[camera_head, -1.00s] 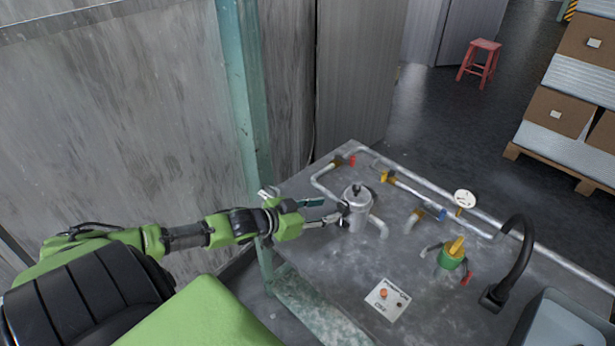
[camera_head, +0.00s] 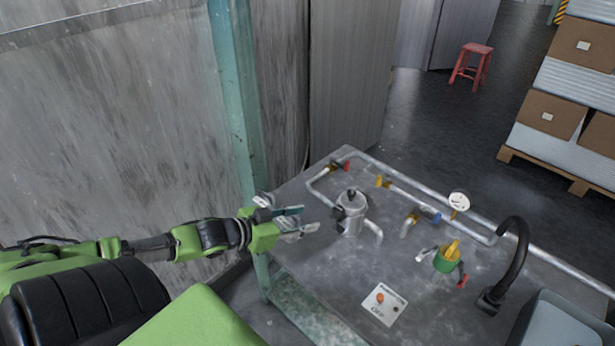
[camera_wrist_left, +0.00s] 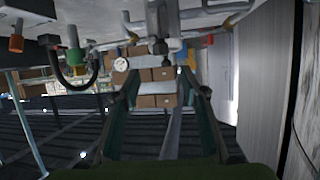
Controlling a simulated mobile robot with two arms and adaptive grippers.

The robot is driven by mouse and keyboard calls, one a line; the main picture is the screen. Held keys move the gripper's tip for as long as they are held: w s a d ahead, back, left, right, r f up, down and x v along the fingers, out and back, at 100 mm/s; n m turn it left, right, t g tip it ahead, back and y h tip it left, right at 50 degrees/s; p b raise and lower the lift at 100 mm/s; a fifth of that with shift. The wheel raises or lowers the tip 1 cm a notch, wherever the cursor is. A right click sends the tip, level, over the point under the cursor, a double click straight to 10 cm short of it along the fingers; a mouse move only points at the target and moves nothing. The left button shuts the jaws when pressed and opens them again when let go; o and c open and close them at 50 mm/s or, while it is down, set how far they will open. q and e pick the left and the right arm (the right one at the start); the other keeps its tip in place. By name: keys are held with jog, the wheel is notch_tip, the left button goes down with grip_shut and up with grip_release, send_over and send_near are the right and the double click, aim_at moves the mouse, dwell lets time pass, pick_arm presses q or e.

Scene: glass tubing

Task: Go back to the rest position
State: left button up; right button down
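My left gripper (camera_head: 296,223) is at the left edge of the metal table (camera_head: 330,265) in the head view. Its two fingers are apart with nothing between them. The silver pot (camera_head: 350,214) stands upright on the table just right of the fingertips, clear of them. In the left wrist view my open fingers (camera_wrist_left: 165,90) reach forward with an empty gap. My right gripper is not in view.
Pipes with valves (camera_head: 400,188) and a gauge (camera_head: 458,201) run along the table's far side. A green cup-like part (camera_head: 446,262), a control panel (camera_head: 383,304), a black faucet (camera_head: 518,255) and a sink stand to the right. A grey wall (camera_head: 110,130) and teal post (camera_head: 236,100) lie behind my left arm.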

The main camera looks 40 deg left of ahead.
pick_arm(q)
jog(key=s+d+f+g+y, duration=0.1)
jog(key=s+d+f+g, duration=0.2)
jog(key=s+d+f, duration=0.3)
jog(key=s+d+n+g+y, duration=0.15)
jog(key=s+d+g, duration=0.55)
jog(key=s+d, duration=0.85)
notch_tip(320, 180, down, 26)
jog(key=s+a+f+g, duration=0.1)
jog(key=s+a, duration=0.1)
jog(key=s, duration=0.1)
jog(key=s+a+f+g, duration=0.1)
jog(key=s+a+f, duration=0.1)
jog(key=s+f, duration=1.3)
jog(key=shift+s+a+f+m+y, duration=0.3)
jog(key=shift+s+f+m+y, duration=0.05)
jog(key=shift+s, duration=0.6)
